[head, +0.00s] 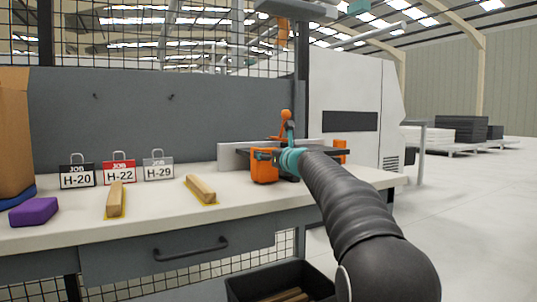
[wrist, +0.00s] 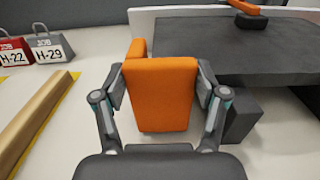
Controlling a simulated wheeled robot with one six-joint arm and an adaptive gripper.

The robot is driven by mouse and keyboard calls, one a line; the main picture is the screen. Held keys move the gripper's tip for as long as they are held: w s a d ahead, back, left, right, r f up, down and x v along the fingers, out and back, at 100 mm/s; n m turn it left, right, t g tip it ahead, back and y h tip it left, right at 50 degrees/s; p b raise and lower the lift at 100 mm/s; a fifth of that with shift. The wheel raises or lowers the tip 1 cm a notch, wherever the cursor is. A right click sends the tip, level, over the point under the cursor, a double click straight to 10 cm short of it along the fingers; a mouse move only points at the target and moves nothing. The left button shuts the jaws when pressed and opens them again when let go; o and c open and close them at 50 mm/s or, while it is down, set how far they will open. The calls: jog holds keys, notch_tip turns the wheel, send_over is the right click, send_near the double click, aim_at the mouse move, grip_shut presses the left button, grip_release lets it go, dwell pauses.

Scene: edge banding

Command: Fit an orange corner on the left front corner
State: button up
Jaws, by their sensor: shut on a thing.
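My gripper (wrist: 160,88) is shut on an orange corner (wrist: 160,105), one finger on each side of it. In the head view the orange corner (head: 264,170) is at the left front corner of a dark panel (head: 328,153), with my gripper (head: 278,158) at it. In the wrist view the dark panel (wrist: 240,66) lies just right of the held corner. A finger hides part of the join, so I cannot tell whether the corner is seated. Another orange piece (head: 340,147) is at the panel's right side.
A dark bin (head: 270,278) is below.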

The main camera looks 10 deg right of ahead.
dwell(0.3)
jog(key=o, duration=0.9)
jog(key=v, duration=1.1)
jog(key=shift+s+d+r, duration=0.1)
jog(key=shift+s+d, duration=0.05)
jog(key=shift+s, duration=0.2)
jog(key=s+a+f+n+g+p, duration=0.25)
jog(key=s+a+f+n, duration=0.3)
jog(key=s+n, duration=0.45)
jog(key=s+a+f+n+g+p, duration=0.1)
jog(key=s+a+f+n+g, duration=0.45)
jog(key=s, duration=0.55)
jog(key=s+d+f+n+g+h, duration=0.1)
jog(key=s+d+f+n+h, duration=0.1)
jog(key=s+f+n, duration=0.3)
jog(key=s+d+f+n+g+h+p, duration=0.1)
jog(key=s+d+f+n, duration=0.1)
jog(key=s+f+n, duration=0.3)
jog(key=s+d+f+n+g+h, duration=0.1)
jog(key=s+f+n, duration=0.5)
jog(key=s, duration=0.6)
jog(key=shift+s+d+f+n+g+h+p, duration=0.1)
jog(key=shift+d+n+g+h+p, duration=0.3)
jog(key=shift+d+h, duration=0.4)
